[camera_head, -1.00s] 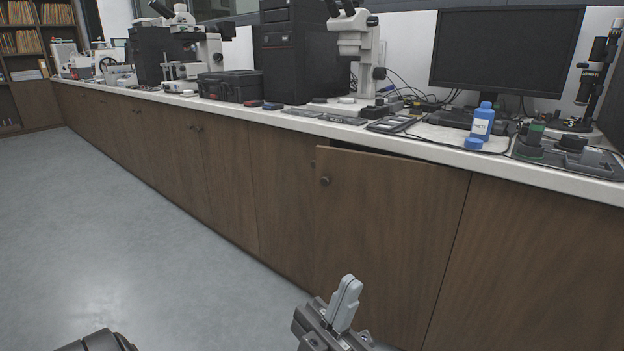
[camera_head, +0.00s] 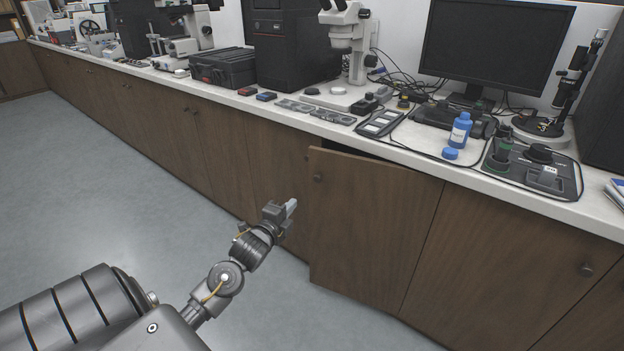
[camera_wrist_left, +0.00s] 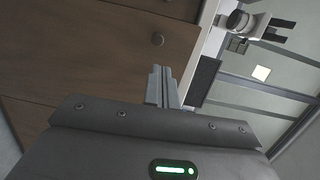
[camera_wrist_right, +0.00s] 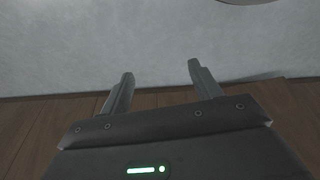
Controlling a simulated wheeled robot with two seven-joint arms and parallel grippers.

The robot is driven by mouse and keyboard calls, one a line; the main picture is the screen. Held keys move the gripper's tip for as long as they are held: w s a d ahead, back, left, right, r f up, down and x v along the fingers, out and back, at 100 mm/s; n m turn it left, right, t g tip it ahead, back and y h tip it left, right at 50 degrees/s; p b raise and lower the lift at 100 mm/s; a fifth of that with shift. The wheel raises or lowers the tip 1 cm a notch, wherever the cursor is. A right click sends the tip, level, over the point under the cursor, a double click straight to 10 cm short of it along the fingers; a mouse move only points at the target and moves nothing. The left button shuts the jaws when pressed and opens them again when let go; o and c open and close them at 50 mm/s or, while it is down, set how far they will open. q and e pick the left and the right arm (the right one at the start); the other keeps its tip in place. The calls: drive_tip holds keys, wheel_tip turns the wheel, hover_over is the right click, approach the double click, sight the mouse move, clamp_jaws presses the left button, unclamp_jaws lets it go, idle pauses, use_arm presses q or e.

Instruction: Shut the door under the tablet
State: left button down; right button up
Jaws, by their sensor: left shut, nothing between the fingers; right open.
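The brown wooden door (camera_head: 370,225) stands slightly ajar below the counter, with a dark gap along its top and a round knob (camera_head: 318,177) near its upper left corner. A flat dark tablet-like device (camera_head: 380,123) lies on the counter above it. My left gripper (camera_head: 291,206) is shut and empty, just left of the door's free edge in the head view.
The white counter (camera_head: 330,132) holds a microscope (camera_head: 347,40), a monitor (camera_head: 490,45), a blue bottle (camera_head: 460,131) and a black case (camera_head: 222,67). Other cabinet fronts beside the door are closed. The grey floor (camera_head: 110,190) at left is clear.

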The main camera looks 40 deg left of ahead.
sight(316, 179)
use_arm(q)
drive_tip(key=b+x, duration=0.1)
drive_tip(key=x, duration=1.2)
drive_tip(key=shift+d, duration=0.1)
drive_tip(key=shift+w+b, duration=0.3)
drive_tip(key=shift+w, duration=0.2)
use_arm(e)
drive_tip(key=shift+w+v, duration=0.15)
drive_tip(key=shift+v, duration=0.8)
drive_tip(key=shift+w+v, duration=0.2)
drive_tip(key=shift+v, duration=0.75)
